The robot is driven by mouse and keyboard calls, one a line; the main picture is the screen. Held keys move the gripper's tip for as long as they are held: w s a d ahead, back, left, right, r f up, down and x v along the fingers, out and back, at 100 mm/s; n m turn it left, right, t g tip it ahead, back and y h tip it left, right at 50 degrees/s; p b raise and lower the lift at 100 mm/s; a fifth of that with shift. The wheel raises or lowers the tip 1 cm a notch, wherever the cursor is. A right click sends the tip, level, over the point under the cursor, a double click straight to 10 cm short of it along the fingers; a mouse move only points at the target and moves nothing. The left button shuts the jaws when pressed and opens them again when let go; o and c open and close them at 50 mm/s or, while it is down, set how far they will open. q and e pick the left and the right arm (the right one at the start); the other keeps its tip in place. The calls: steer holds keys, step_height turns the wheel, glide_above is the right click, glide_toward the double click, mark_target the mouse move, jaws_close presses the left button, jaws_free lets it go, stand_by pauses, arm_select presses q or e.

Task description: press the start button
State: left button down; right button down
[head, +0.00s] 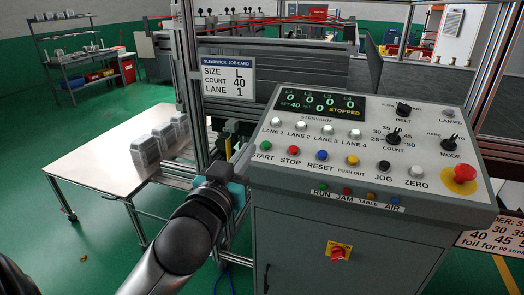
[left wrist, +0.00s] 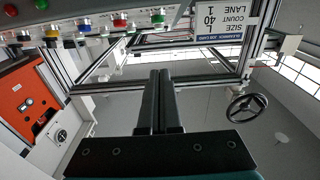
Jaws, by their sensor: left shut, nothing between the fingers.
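The green start button (head: 266,146) is the leftmost in the lower button row of the grey control panel (head: 470,205). In the left wrist view, which is upside down, the green button (left wrist: 158,18) shows at the top, beyond my fingertips. My left gripper (left wrist: 158,74) is shut and empty, its two dark fingers side by side. In the head view my left gripper (head: 222,170) is just left of the panel's left edge, close to the start button; its fingertips are hard to make out. A visible gap separates the fingers from the button. My right gripper is not in view.
The red stop button (head: 294,150) and blue reset button (head: 322,155) sit right beside start. A red emergency knob (head: 465,174) is at the panel's right. A metal frame post (head: 191,90) with a job card (head: 228,79) stands behind my gripper. The display (head: 320,106) reads STOPPED.

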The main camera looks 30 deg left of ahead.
arm_select(q)
steer(key=w+b, duration=0.1)
steer(key=b, duration=0.1)
glide_above(262, 158)
steer(key=s, duration=0.1)
steer(key=shift+d+r, duration=0.1)
steer(key=shift+r, duration=0.2)
steer(key=f, duration=0.3)
steer(key=shift+w, duration=0.3)
steer(key=shift+w+f, duration=0.2)
steer(key=shift+f, duration=0.35)
steer(key=shift+f+b, duration=0.1)
steer(key=shift+b, duration=0.2)
